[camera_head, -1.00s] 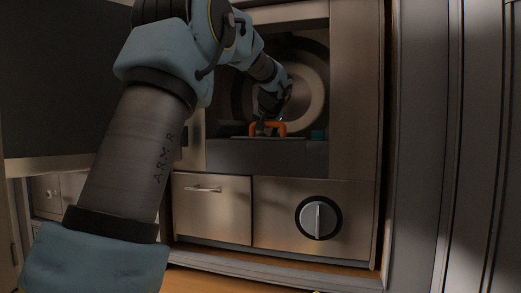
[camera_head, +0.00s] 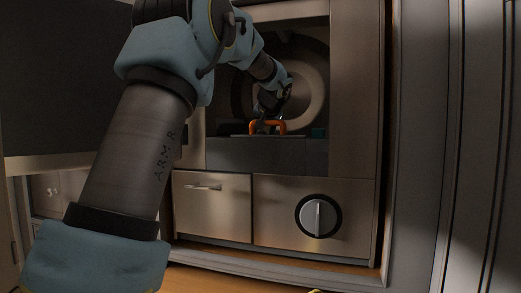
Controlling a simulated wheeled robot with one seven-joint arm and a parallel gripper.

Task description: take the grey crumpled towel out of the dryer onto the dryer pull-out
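The dryer (camera_head: 353,110) stands ahead with its front opening uncovered, and a pale ring shows at the back of its dark inside. My arm reaches from the left into the opening. My gripper (camera_head: 266,126) is inside, low in the opening, close to an orange loop-shaped thing (camera_head: 282,125). The gripper is small and dark, and I cannot tell whether its fingers are open or shut, or whether they touch the orange thing. I cannot make out the grey crumpled towel. I cannot tell which part is the dryer pull-out; a drawer front with a handle (camera_head: 205,187) is at the lower left.
A round knob (camera_head: 318,216) is on the lower right panel. A small teal thing (camera_head: 318,133) lies at the right of the opening. A dark open door panel (camera_head: 60,80) stands at the left. Tall grey panels (camera_head: 445,150) close off the right side.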

